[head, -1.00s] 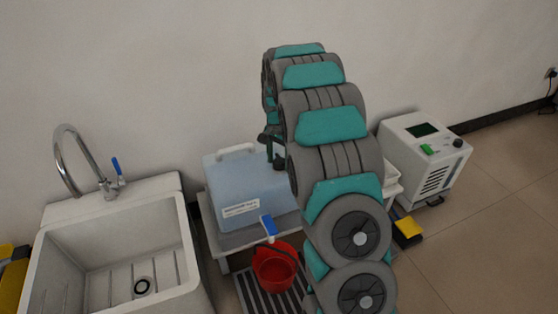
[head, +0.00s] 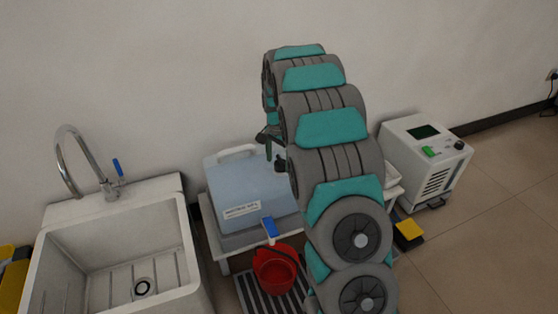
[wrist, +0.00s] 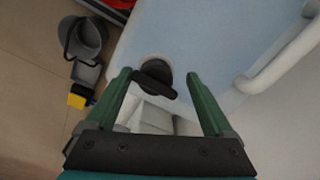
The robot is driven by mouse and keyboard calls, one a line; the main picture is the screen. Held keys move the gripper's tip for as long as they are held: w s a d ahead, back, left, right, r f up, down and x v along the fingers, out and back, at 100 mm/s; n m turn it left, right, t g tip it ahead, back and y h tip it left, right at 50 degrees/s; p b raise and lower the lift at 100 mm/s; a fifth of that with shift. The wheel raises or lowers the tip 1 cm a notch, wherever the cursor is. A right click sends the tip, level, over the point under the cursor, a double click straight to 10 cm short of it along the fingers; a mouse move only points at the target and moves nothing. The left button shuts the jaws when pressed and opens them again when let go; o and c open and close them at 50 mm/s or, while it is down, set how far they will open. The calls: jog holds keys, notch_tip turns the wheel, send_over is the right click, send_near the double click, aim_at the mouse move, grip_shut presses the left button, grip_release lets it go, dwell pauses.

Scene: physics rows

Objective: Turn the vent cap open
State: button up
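The vent cap (wrist: 155,78) is a black round cap with a raised bar across it, near the edge of the pale blue container (wrist: 190,35). In the wrist view the bar slants slightly, running down to the right. My gripper (wrist: 158,74) is open, its two green fingers apart on either side of the cap, with gaps to both. I cannot tell how far above the cap the fingertips are. In the head view the container (head: 235,185) stands on a low white stand, and my gripper (head: 272,150) is over its right part, partly hidden by my arm.
A white handle (wrist: 285,70) rises from the container top. A red bucket (head: 275,268) stands in front, below a blue-levered tap (head: 269,228). A sink (head: 115,250) is at left, a white machine (head: 425,160) at right. The wall is close behind.

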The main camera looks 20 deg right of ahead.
aim_at(279, 160)
jog(key=shift+s+d, duration=0.1)
jog(key=shift+s, duration=0.05)
notch_tip(279, 160, up, 7)
jog(key=shift+r, duration=0.3)
dwell(0.5)
jog(key=shift+s+r, duration=0.2)
jog(key=shift+s, duration=0.05)
jog(key=s+a+r+n, duration=0.2)
jog(key=s+a, duration=0.1)
jog(key=s, duration=0.4)
jog(key=s+a+r+n+g, duration=0.1)
jog(key=s+a+r+n, duration=0.15)
jog(key=s, duration=0.45)
jog(key=s+a+r+n, duration=0.2)
jog(key=s+a, duration=0.1)
jog(key=s, duration=0.4)
jog(key=s+a+f+n, duration=0.1)
jog(key=s+a+n, duration=0.1)
jog(key=s, duration=0.9)
jog(key=s+a+f+n+g, duration=0.1)
jog(key=s+n, duration=0.3)
jog(key=s, duration=0.7)
jog(key=shift+a+f, duration=0.7)
jog(key=shift+a, duration=0.1)
